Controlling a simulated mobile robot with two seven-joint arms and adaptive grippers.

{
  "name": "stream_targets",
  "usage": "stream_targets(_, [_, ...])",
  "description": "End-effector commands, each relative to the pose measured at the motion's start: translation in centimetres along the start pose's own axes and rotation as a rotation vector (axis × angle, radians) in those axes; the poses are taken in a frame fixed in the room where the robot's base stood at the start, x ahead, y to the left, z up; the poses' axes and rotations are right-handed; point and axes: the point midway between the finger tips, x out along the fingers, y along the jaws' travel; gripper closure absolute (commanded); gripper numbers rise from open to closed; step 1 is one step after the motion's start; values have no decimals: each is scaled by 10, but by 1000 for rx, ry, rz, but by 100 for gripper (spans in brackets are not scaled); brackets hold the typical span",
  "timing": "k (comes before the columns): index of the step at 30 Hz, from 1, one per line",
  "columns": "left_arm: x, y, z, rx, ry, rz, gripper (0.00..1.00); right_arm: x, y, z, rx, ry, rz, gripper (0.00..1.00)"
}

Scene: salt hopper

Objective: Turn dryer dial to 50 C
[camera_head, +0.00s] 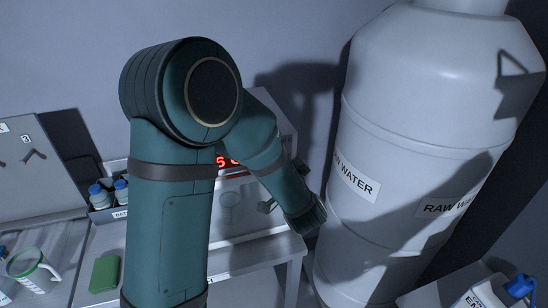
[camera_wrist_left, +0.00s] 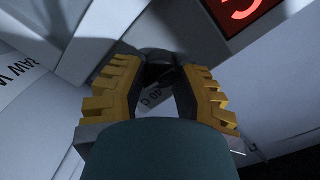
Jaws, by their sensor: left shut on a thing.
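The dryer's red lit display (camera_head: 228,161) shows partly behind my left arm in the head view; a "5" reads, the rest is covered. A corner of the display (camera_wrist_left: 240,12) shows at the top right of the left wrist view. My left gripper (camera_wrist_left: 158,88) has its yellow ridged fingers closed around a dark dial (camera_wrist_left: 158,72). A small label with upside-down print like "40 C" (camera_wrist_left: 155,96) sits beside the dial, between the fingers. The dial's pointer direction cannot be told. In the head view my arm hides the dial. My right gripper is not in view.
A large white raw water tank (camera_head: 415,120) stands close to the right of my left arm. A blue-capped container (camera_head: 490,295) is at the lower right.

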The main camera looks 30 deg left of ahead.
Motion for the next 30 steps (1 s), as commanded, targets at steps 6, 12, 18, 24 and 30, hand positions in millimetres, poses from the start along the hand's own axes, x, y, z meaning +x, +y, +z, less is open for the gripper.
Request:
stream_targets(6, [1, -3, -3, 31, 5, -10, 100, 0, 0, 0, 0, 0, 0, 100])
stream_targets(12, [1, -3, -3, 36, 4, -10, 100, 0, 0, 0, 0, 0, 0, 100])
stream_targets(18, [1, -3, -3, 35, 5, -10, 100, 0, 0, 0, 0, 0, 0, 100])
stream_targets(24, [1, -2, -2, 36, 3, -7, 51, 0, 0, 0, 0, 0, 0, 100])
stream_targets(30, [-1, -1, -2, 38, 2, -4, 51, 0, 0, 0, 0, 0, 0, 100])
